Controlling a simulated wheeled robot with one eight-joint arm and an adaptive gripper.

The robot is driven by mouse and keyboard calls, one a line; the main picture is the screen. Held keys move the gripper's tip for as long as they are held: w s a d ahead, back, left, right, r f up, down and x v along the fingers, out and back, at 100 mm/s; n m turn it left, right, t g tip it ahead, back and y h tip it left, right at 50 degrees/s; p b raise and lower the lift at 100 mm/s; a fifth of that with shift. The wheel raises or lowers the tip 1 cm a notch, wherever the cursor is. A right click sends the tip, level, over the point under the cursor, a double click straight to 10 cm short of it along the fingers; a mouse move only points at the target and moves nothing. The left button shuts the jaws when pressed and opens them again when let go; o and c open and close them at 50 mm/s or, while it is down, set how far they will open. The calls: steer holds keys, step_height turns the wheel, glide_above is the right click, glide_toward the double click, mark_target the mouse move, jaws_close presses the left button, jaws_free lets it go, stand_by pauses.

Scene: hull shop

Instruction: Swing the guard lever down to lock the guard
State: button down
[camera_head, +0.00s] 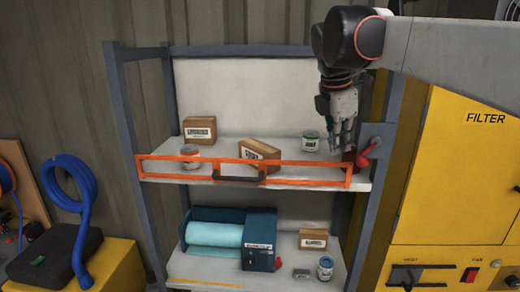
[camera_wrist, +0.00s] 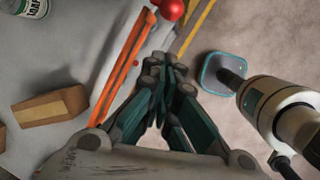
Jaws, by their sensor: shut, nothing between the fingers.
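The guard (camera_head: 300,178) is an orange rectangular frame along the front edge of the upper shelf, with a dark handle (camera_head: 238,178) at its middle. The red guard lever (camera_head: 371,149) is at the guard's right end by the grey post, and its round knob (camera_head: 361,163) points down-left toward the viewer. My gripper (camera_head: 347,146) hangs just left of the lever, fingers down, shut and empty. In the wrist view the shut fingertips (camera_wrist: 164,64) are beside the orange guard rail (camera_wrist: 124,66). The red knob (camera_wrist: 171,9) is beyond them, apart. The lever's pivot is hard to make out.
Cartons (camera_head: 259,150) and cans (camera_head: 310,143) stand on the upper shelf behind the guard. A blue roll dispenser (camera_head: 260,235) sits on the lower shelf. A yellow filter cabinet (camera_head: 460,180) stands close on the right. The floor before the shelf is partly visible in the wrist view.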

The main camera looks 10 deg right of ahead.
steer(key=d+f, duration=0.1)
steer(key=d, duration=0.1)
steer(key=d+f+p, duration=0.1)
steer(key=d+f, duration=0.1)
steer(key=shift+w+f, duration=0.25)
steer(key=shift+w, duration=0.15)
steer(key=shift+d+f+b, duration=0.35)
steer(key=shift+f, duration=0.2)
